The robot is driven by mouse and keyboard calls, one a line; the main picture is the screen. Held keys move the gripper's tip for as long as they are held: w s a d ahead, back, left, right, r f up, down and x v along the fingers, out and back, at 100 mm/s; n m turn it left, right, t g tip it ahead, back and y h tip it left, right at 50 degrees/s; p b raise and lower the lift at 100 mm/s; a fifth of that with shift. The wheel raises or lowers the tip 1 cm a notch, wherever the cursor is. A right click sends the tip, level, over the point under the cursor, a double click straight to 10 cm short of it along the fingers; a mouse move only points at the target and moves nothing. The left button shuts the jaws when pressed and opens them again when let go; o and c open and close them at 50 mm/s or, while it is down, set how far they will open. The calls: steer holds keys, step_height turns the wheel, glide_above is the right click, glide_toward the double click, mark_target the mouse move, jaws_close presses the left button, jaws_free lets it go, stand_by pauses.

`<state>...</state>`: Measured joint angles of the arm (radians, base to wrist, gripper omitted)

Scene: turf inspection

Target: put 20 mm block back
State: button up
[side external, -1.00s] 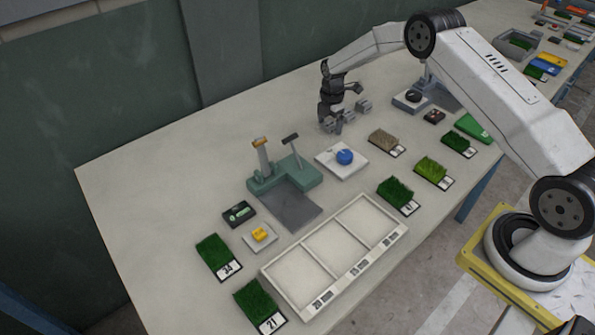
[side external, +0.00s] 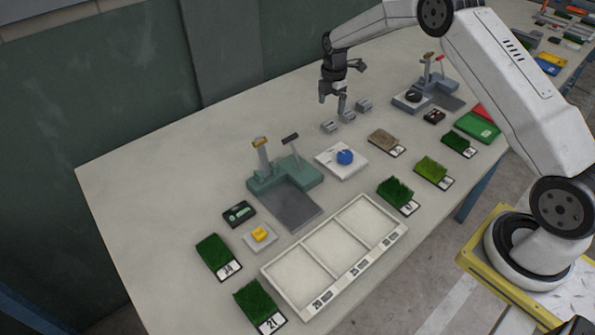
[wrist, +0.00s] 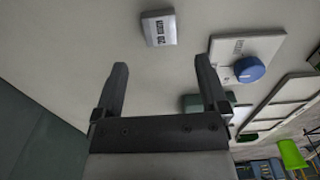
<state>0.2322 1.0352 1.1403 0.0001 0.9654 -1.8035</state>
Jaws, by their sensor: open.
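The 20 mm block (wrist: 158,28) is a small grey block with a "20" label, lying on the table ahead of my fingertips in the wrist view. My gripper (wrist: 162,63) is open, with nothing between its fingers, and the block is apart from it. In the side view my gripper (side external: 333,106) hangs above a short row of three grey blocks: a near-left one (side external: 330,127), a middle one (side external: 348,117) and a far-right one (side external: 364,106). Their labels cannot be read there, so I cannot tell which is the 20 mm one.
A white plate with a blue knob (side external: 344,157) stands close by. A green fixture (side external: 285,178), a white three-section tray (side external: 299,247) and several turf samples (side external: 433,171) lie towards the front. Another grey fixture (side external: 413,101) stands to the right. The table left of the blocks is clear.

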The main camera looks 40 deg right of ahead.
mark_target(329, 125)
steer(key=shift+r, duration=2.6)
steer(key=shift+s+a, duration=0.1)
steer(key=s+a+r+m+t, duration=0.1)
steer(key=s+a+m, duration=0.3)
steer(key=s, duration=0.5)
steer(key=s+a+r+m, duration=0.1)
steer(key=s+a+m, duration=0.4)
steer(key=s+m, duration=0.3)
steer(key=s+a+r+m+t, duration=0.1)
steer(key=s+a+m, duration=0.3)
steer(key=s, duration=0.7)
steer(key=shift+s+a+m+t, duration=0.15)
steer(key=shift+s+m+t, duration=0.2)
steer(key=shift+m, duration=0.65)
